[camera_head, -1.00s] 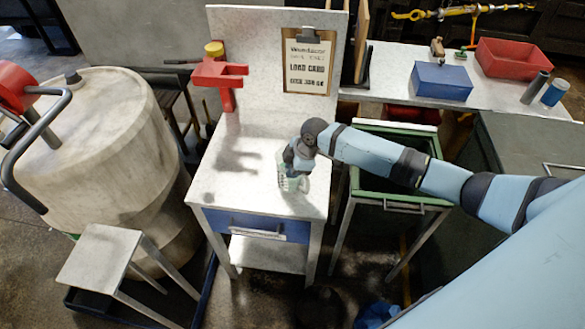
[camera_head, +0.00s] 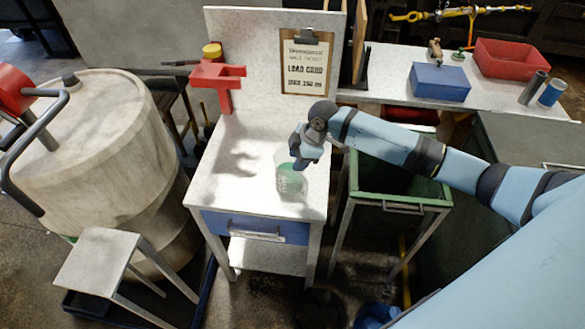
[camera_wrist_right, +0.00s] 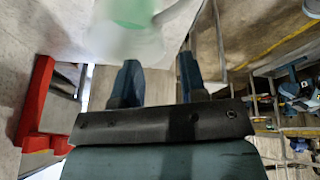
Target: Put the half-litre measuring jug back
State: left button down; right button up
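The measuring jug (camera_head: 291,180) is clear with green on it and stands at the right of the white worktop (camera_head: 228,160). In the right wrist view the jug (camera_wrist_right: 128,38) shows in part, blurred and cut by the top edge, beyond my fingertips. My right gripper (camera_head: 303,152) is just above and behind the jug and overlaps its top edge in the head view. In the wrist view the right gripper's two blue fingers (camera_wrist_right: 158,72) are spread apart with nothing between them. My left gripper is not in view.
A red bracket (camera_head: 215,78) is on the backboard, left of a load card clipboard (camera_head: 305,65). A green-rimmed bin (camera_head: 398,198) stands right of the worktop. A blue box (camera_head: 440,82) and red tray (camera_head: 514,60) are on the back bench. The worktop's left part is clear.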

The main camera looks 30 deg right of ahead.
jog(key=v, duration=0.5)
jog(key=s+a+f+m+t+y, duration=0.2)
jog(key=s+a+f+m+t, duration=0.35)
jog(key=s+a+f, duration=0.6)
jog(key=s+f+m+t+h, duration=0.1)
jog(key=s+m, duration=0.2)
jog(key=s, duration=0.3)
jog(key=s+a+f+m+t+h, duration=0.1)
jog(key=s+f+m+t, duration=0.1)
jog(key=s, duration=0.4)
jog(key=shift+s+f+m, duration=0.35)
jog(key=shift+m, duration=0.1)
jog(key=shift+a, duration=0.1)
jog(key=shift+r, duration=0.35)
